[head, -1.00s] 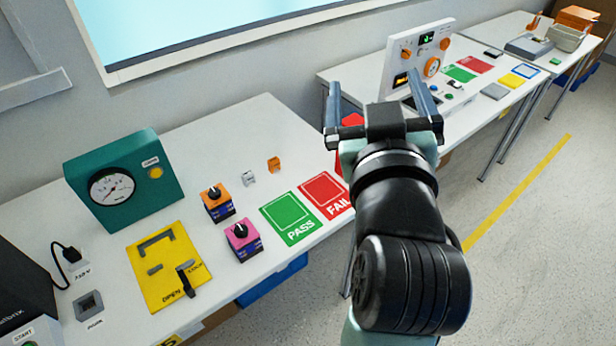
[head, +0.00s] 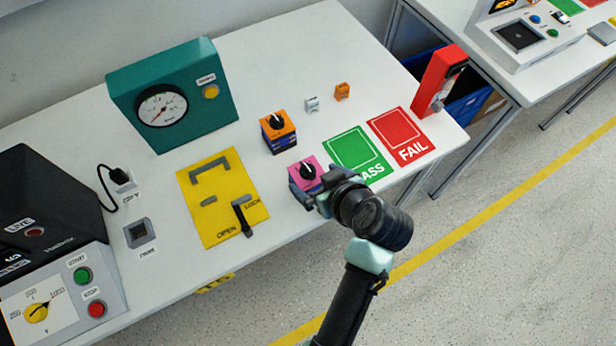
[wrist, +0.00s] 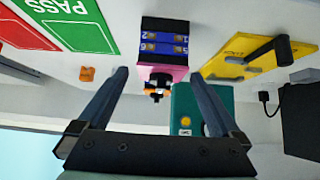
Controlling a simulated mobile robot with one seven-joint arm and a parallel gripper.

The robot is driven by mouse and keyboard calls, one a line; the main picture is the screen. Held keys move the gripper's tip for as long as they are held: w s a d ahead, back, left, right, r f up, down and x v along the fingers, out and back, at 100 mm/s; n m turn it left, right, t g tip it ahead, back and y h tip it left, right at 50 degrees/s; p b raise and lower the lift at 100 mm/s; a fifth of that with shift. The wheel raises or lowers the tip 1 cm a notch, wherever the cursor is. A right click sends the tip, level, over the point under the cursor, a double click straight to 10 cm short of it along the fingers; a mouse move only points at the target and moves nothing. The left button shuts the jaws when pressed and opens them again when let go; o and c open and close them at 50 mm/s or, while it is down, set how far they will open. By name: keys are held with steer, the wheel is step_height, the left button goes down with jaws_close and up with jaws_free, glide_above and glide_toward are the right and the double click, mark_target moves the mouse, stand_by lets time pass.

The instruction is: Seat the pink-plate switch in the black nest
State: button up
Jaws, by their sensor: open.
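The pink-plate switch (head: 303,166) stands upright on the white table, its black knob up and its body dark blue. My gripper (head: 314,188) is open at its near side, partly hiding it. In the wrist view the switch (wrist: 165,50) lies ahead, in line with the gap between my fingers (wrist: 162,76), with space on both sides; whether the fingertips overlap it is unclear. A yellow plate (head: 215,225) to the left carries dark bracket-shaped nest walls (head: 208,165) and a black lever (head: 242,217) by the words OPEN and LOCK. The nest looks empty.
An orange-plate switch (head: 277,132) stands just behind the pink one. The green PASS card (head: 352,150) and red FAIL card (head: 402,138) lie to the right. A teal gauge box (head: 190,95) stands behind the yellow plate. Table between plate and switch is clear.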

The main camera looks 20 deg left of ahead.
steer(key=shift+s+f+x, duration=0.1)
steer(key=shift+s+x, duration=0.05)
steer(key=shift+x, duration=1.2)
steer(key=shift+s+f+x, duration=0.1)
steer(key=shift+f+x, duration=0.05)
steer(key=shift+x, duration=1.25)
steer(key=shift+d, duration=0.1)
steer(key=shift+c, duration=0.2)
steer(key=c, duration=1.4)
